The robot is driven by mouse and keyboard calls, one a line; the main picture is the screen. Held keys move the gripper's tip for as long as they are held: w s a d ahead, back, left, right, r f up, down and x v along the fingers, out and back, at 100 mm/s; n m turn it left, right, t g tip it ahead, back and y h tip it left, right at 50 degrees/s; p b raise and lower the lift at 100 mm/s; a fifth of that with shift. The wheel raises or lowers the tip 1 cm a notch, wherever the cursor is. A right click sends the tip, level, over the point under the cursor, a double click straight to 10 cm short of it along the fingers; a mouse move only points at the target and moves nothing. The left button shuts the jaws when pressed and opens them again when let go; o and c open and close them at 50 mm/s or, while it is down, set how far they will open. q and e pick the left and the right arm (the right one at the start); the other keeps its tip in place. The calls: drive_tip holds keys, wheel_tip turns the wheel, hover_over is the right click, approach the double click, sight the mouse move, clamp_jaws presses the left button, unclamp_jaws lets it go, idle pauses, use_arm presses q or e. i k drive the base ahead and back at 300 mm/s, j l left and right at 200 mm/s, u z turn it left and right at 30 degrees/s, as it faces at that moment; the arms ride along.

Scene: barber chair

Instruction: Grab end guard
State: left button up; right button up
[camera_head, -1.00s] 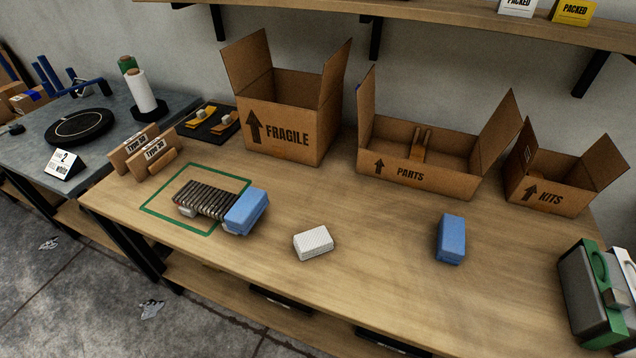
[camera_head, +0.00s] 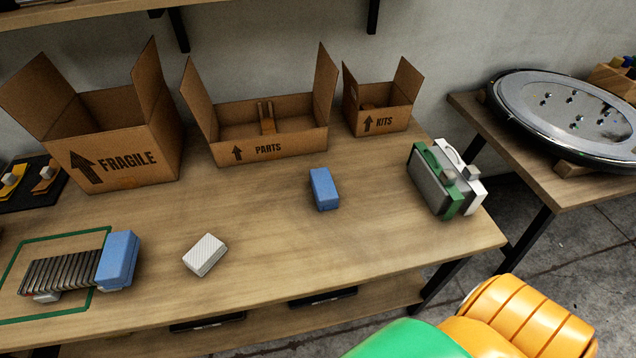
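No label marks the end guard. The likeliest candidates are two blue blocks. One loose blue block (camera_head: 323,188) lies on the table in front of the PARTS box. The other blue block (camera_head: 118,259) sits at the right end of a dark ribbed metal assembly (camera_head: 62,275) inside a green outline on the table. A white patterned block (camera_head: 205,255) lies between them, nearer the front edge. Neither of my grippers is in view.
Open boxes marked FRAGILE (camera_head: 120,162), PARTS (camera_head: 268,149) and KITS (camera_head: 382,122) line the table's back. A green and white case (camera_head: 445,180) stands at the right end. A round metal base (camera_head: 565,115) lies on another table. A green-orange shape (camera_head: 510,315) at bottom right is unclear.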

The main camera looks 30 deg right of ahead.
sight(327, 197)
drive_tip(key=k+l, duration=0.1)
drive_tip(key=l, duration=0.35)
drive_tip(key=k+l, duration=0.15)
drive_tip(key=l, duration=0.35)
drive_tip(key=k+l, duration=0.1)
drive_tip(key=l, duration=0.35)
drive_tip(key=u, duration=0.05)
